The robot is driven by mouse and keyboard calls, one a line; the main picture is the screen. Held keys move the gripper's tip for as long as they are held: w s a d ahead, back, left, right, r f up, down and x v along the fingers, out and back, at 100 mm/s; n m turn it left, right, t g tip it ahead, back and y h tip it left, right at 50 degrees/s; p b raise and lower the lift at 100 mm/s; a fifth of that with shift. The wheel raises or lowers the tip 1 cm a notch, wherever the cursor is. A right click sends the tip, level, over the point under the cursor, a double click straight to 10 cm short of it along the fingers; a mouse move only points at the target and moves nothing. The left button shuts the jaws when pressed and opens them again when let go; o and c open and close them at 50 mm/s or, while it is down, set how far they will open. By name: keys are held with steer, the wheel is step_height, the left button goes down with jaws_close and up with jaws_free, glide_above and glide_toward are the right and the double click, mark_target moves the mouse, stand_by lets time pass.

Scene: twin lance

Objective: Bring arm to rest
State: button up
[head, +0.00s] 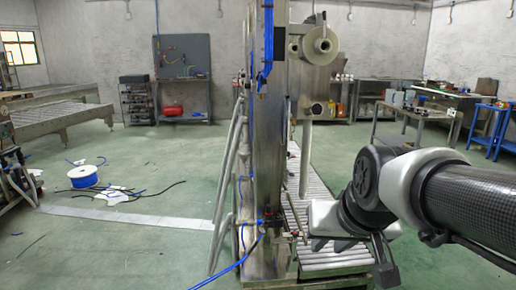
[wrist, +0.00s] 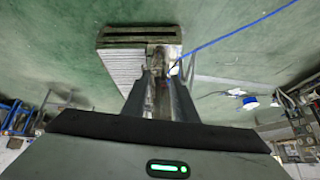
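My arm (head: 455,200) reaches in from the right edge of the head view, bent at a dark joint, with its far end low in front of the roller conveyor. In the wrist view my gripper (wrist: 161,76) shows two dark fingers with a gap between them. It is open, and I see nothing held. Through the gap I see parts of the machine, small and hard to make out. A green light glows on the gripper body. In the head view the fingers are not clear.
A tall steel machine column (head: 263,150) stands left of my arm. The roller conveyor (head: 322,252) runs beside it. A blue cable (head: 228,270) trails on the floor. A blue cable spool (head: 84,177) lies at left. Worktables (head: 425,112) stand at back right. Green floor at centre left is mostly clear.

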steer(key=s+f+g, duration=0.1)
steer(key=s, duration=1)
step_height(320, 180, up, 28)
steer(key=p, duration=2.8)
steer(key=shift+w+d+f+n, duration=0.15)
steer(key=shift+w+d+n, duration=0.15)
steer(key=shift+w, duration=0.05)
